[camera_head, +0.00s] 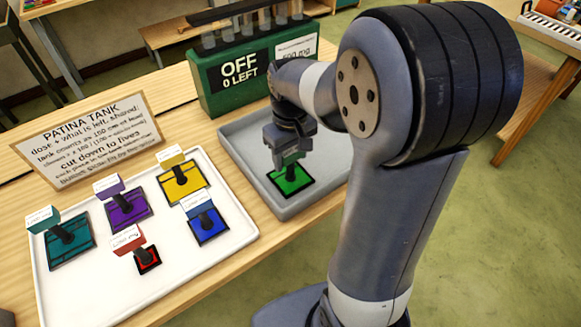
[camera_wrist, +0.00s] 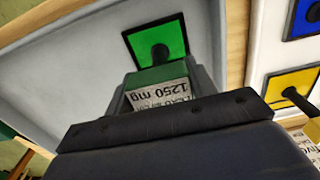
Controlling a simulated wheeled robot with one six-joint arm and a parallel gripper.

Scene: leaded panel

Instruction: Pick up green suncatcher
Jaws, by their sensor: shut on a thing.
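The green suncatcher (camera_head: 291,181) is a green square with a black frame and a dark knob, lying in the grey tray (camera_head: 240,147). It also shows in the wrist view (camera_wrist: 172,38), with a green-topped label block reading "1250 mg" (camera_wrist: 158,92) at my gripper's jaws. My gripper (camera_head: 287,152) is right above the suncatcher, shut on its upper part; the fingertips are partly hidden. I cannot tell whether the suncatcher is lifted off the tray floor.
A white tray (camera_head: 150,285) on the left holds teal, purple, yellow, blue and red pieces with labels. A sign reading "PATINA TANK" (camera_head: 88,140) stands behind it. A green box reading "OFF 0 LEFT" (camera_head: 245,75) with glass tubes stands behind the grey tray.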

